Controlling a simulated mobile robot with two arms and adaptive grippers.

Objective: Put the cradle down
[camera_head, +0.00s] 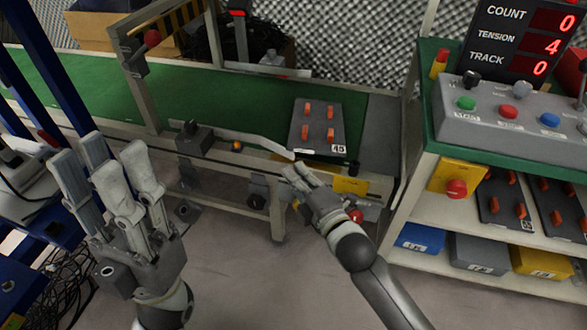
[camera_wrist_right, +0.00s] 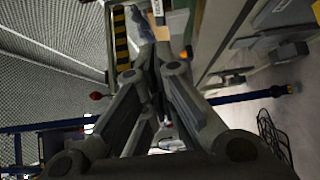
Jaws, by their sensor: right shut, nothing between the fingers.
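A dark grey cradle (camera_head: 318,122) with orange pegs and a "45" label lies flat on the right end of the green conveyor belt. My right gripper (camera_head: 297,174) is shut and empty just in front of the belt's front edge, below the cradle in the head view. Its fingers (camera_wrist_right: 150,62) also show in the right wrist view, with no cradle between them. My left gripper (camera_head: 100,160) is raised at the left, fingers spread, open and empty, well apart from the cradle.
Similar plates with orange pegs (camera_head: 502,203) lie on a shelf at the right, above coloured bins (camera_head: 478,253). A control panel (camera_head: 510,113) with buttons stands on the green-topped bench. A frame post (camera_head: 138,80) rises beside the belt. The belt's middle is clear.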

